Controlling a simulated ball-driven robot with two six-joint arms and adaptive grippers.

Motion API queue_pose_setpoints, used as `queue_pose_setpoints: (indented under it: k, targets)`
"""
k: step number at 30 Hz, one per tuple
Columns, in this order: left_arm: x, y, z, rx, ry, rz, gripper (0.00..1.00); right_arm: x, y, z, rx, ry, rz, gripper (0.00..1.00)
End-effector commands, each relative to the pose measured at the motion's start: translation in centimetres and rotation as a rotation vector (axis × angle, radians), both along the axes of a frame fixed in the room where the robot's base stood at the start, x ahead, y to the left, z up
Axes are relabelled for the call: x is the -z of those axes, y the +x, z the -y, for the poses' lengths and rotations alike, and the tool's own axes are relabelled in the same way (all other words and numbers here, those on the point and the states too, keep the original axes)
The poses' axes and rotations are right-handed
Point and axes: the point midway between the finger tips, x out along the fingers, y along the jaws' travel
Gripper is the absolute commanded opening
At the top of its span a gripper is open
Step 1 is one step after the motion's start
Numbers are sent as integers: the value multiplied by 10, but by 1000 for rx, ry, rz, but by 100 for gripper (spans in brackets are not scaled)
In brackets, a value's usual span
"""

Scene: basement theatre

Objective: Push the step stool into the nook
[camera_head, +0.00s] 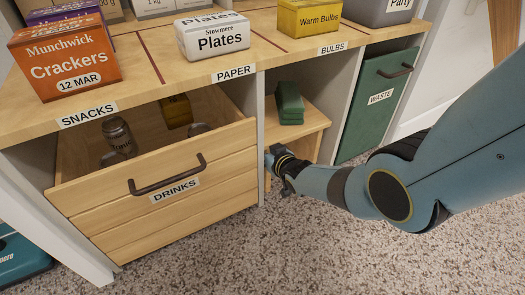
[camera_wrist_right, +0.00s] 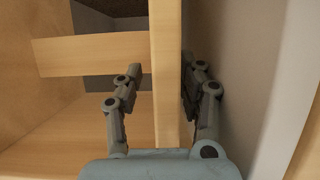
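The wooden step stool (camera_head: 312,119) stands in the nook between the drinks drawer and the waste door, with a green folded-looking item (camera_head: 289,103) on its top. How deep it sits in the nook is hard to tell. My right gripper (camera_head: 272,160) is low at the stool's front left in the head view. In the right wrist view my right gripper (camera_wrist_right: 160,88) is open, with its fingers on either side of an upright wooden panel (camera_wrist_right: 166,100), apparently the stool's side. The right-hand finger is close to the panel. My left gripper is out of view.
The drinks drawer (camera_head: 165,210) is pulled out left of the nook, with a jar (camera_head: 118,138) inside. A green waste door (camera_head: 375,105) is on the right. The counter above holds several boxes. Carpet in front is clear; a teal object (camera_head: 22,258) lies far left.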

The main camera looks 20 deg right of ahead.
Motion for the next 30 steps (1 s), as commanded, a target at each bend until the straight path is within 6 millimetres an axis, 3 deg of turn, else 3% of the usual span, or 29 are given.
queue_pose_setpoints:
  k: [17, 23, 30]
  targets:
    - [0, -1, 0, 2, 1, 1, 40, 0, -11, -7, -4, 10, -2, 45]
    - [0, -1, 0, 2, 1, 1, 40, -9, -34, -5, -3, 8, -2, 45]
    - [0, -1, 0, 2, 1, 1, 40, -26, -74, -1, -1, 7, -3, 45]
